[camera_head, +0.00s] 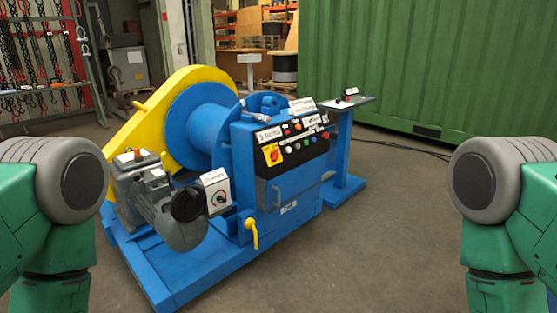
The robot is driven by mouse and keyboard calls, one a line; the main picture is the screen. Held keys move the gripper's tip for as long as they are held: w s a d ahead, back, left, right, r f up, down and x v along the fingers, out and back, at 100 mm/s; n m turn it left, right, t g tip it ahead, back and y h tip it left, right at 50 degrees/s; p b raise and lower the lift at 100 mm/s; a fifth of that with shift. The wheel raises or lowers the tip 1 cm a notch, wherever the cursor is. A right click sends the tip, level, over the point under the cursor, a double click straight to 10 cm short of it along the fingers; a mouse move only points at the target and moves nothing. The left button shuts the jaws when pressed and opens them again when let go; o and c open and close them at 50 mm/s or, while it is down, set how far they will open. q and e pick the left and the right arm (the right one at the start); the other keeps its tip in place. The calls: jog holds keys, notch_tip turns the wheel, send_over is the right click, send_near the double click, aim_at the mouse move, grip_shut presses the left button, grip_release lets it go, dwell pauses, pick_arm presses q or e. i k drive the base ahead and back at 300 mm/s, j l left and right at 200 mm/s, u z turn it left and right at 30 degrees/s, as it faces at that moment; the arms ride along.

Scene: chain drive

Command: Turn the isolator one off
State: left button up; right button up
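A blue and yellow winch machine (208,125) stands on the floor ahead of me. Its dark sloped control panel (300,158) carries several coloured buttons and small white labels too small to read. At the panel's left end is a red rotary switch on a yellow plate (272,153), which looks like an isolator. A white plate with a dial (219,198) sits lower left of the panel. I cannot tell which one is isolator one, or the switch position. Only parts of my green and grey arms show at both sides; neither gripper is in view.
A yellow lever (252,232) sticks out low at the machine's front, near a grey motor (160,200). A blue pedestal (345,145) stands at the right. A green container (440,65) is behind. The floor at front right is clear.

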aim_at(274, 155)
jog(key=i+j, duration=0.2)
jog(key=i, duration=0.15)
jog(key=i+j+u, duration=0.15)
jog(key=i, duration=0.25)
jog(key=i+l+u, duration=0.25)
jog(key=i+l, duration=0.3)
jog(key=i+l+u, duration=0.2)
jog(key=i+l, duration=0.4)
jog(key=l, duration=0.1)
